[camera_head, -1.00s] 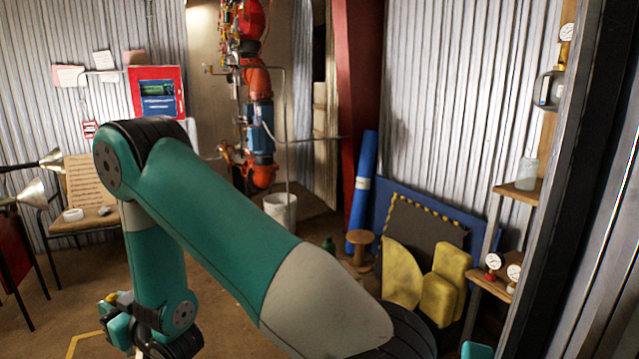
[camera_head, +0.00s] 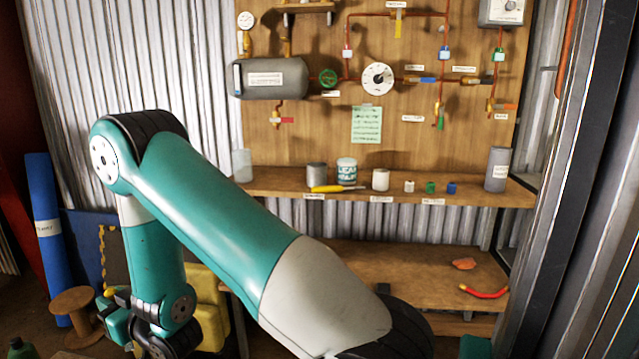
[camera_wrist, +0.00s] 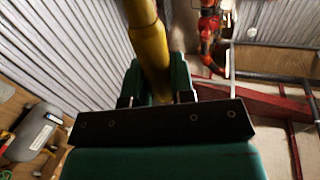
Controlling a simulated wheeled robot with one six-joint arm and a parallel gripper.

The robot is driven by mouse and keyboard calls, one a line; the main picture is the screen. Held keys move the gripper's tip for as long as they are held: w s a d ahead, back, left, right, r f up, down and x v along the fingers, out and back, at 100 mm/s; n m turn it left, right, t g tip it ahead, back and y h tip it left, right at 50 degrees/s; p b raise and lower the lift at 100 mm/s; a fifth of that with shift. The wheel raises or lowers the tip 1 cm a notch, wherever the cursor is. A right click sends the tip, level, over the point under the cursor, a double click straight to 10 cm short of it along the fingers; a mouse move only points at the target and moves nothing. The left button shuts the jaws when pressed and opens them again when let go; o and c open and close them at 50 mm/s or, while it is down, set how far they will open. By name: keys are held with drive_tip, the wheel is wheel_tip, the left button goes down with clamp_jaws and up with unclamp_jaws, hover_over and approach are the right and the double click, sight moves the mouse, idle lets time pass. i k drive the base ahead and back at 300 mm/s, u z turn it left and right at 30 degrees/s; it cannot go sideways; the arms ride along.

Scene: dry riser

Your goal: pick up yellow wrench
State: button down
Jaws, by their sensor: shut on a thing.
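The yellow wrench (camera_wrist: 150,45) is in my gripper (camera_wrist: 157,82). In the wrist view its thick yellow shaft runs from between the two green fingers up past the top edge, so its far end is out of frame. The fingers are shut on it from both sides. In the head view my arm crosses the foreground and its lower end is at the bottom left. A small yellow bit (camera_head: 110,292) shows there, perhaps part of the wrench; the rest of the grip is hidden or too small to tell.
A wooden shelf (camera_head: 270,184) carries cans, small caps and a yellow-handled tool (camera_head: 326,189). Above it hangs a pipe board (camera_head: 300,130) with a grey tank (camera_head: 272,78). A lower bench (camera_head: 400,270) holds a red-orange bent piece (camera_head: 484,292). A blue roll (camera_head: 45,235) stands left.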

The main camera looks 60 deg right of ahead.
sight(337, 189)
drive_tip(key=z, duration=1.9)
